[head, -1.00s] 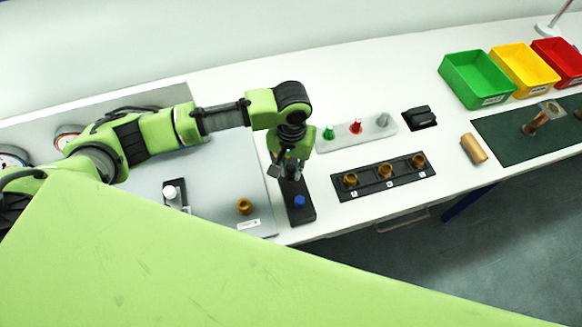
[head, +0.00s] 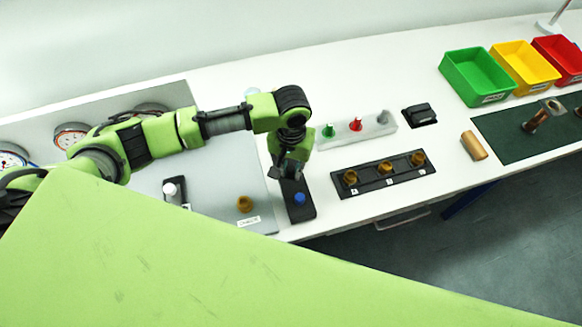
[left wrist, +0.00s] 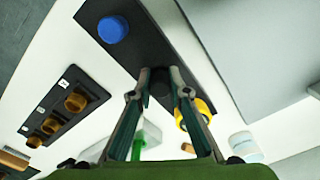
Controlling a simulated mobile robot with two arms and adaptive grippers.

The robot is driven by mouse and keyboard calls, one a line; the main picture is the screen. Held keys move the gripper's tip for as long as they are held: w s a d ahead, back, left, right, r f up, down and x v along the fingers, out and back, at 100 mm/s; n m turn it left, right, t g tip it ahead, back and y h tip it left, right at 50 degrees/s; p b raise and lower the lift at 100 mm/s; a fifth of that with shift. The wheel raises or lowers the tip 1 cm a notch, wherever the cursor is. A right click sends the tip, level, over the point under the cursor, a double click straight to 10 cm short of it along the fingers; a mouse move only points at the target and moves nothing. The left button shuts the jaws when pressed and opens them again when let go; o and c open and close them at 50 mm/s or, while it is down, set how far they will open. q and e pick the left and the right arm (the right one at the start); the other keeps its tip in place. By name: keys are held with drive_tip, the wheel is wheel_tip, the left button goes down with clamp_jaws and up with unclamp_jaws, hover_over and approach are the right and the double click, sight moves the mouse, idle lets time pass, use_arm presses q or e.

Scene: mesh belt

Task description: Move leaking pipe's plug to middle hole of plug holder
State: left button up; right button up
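The plug holder (head: 306,213) is a narrow black strip near the table's front edge. A blue plug (head: 300,199) sits at its near end. It also shows in the left wrist view (left wrist: 112,29). My left gripper (head: 289,171) points down over the holder's middle. In the left wrist view its fingertips (left wrist: 160,82) are close on either side of a dark round plug (left wrist: 160,92). The middle hole is hidden beneath. A yellow plug (left wrist: 196,115) shows beyond the right finger. My right gripper is out of view.
A black plate with brass fittings (head: 384,168) lies to the right. Behind it stands a pale tray (head: 340,139) with green, red and grey pegs. A grey panel with a brass fitting (head: 244,203) lies left. Coloured bins (head: 478,80) stand at the back right.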

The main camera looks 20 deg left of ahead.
sight(291, 169)
use_arm(q)
drive_tip(key=o, duration=0.3)
drive_tip(key=shift+o, duration=0.2)
wheel_tip(291, 169, up, 12)
idle(0.3)
drive_tip(key=shift+s, duration=0.1)
idle(0.4)
